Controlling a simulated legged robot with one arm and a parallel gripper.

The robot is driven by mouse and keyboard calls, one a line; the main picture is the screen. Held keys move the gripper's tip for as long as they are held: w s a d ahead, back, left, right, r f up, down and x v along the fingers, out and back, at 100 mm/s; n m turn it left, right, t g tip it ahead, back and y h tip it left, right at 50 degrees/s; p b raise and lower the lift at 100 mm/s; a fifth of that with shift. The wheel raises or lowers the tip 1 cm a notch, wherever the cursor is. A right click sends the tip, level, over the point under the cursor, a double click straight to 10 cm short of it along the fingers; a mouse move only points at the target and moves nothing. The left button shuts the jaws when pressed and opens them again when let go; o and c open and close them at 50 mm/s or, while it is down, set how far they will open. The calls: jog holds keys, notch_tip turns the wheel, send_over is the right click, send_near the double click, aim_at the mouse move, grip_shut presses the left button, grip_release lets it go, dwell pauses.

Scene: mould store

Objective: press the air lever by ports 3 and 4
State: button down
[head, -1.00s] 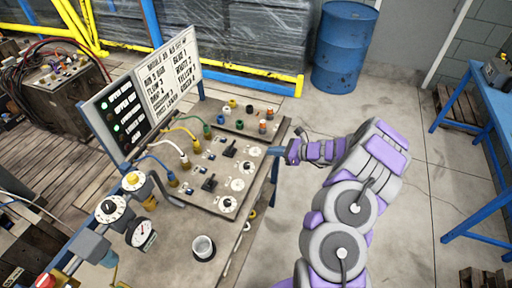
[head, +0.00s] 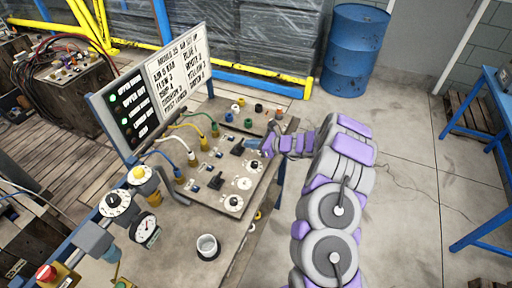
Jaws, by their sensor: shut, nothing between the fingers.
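A sloped grey control panel (head: 209,202) carries two black levers, several plugged hoses and dials. The far black lever (head: 237,150) stands near the panel's upper right edge. The near black lever (head: 214,183) stands lower left of it. The port numbers are too small to read. Whether the tip touches the lever cannot be told.
A sign board (head: 178,72) and an indicator board with green lamps (head: 121,106) stand behind the panel. A cup (head: 207,247), a gauge (head: 146,228) and knobs are on the bench in front.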

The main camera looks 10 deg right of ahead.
jog(key=shift+a, duration=0.25)
jog(key=shift+r, duration=0.1)
jog(key=shift+w+r+h+p, duration=0.15)
jog(key=shift+h+p, duration=0.15)
jog(key=shift+p, duration=0.35)
